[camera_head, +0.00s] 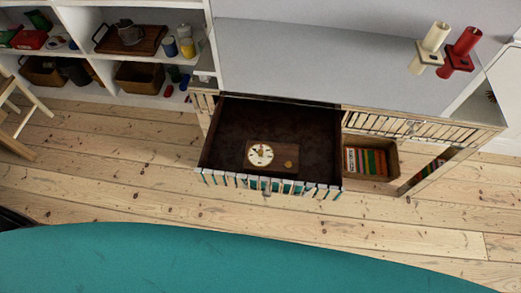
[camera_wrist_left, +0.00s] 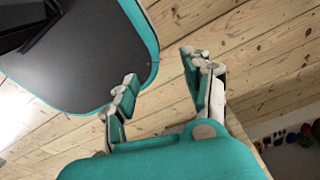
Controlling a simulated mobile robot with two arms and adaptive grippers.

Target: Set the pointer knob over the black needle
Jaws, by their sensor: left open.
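In the head view a brown board lies inside an open drawer (camera_head: 225,140). The board (camera_head: 284,171) carries a round cream dial (camera_head: 260,155) with dark marks and a small brass-coloured knob (camera_head: 289,164) to the right of it. A small orange-brown piece shows near the top middle of the dial; the black needle and the pointer's angle are too small to tell. My left gripper (camera_wrist_left: 160,92) is open and empty in the left wrist view, above the floorboards, with the board and dial out of that view. Neither gripper shows in the head view.
The drawer juts out from a grey-topped cabinet (camera_head: 310,60). A cream stand (camera_head: 431,48) and a red stand (camera_head: 462,50) are on top. A crate of books (camera_head: 370,160) is right of the drawer. White shelves (camera_head: 140,98) stand left. The floor before the drawer is clear.

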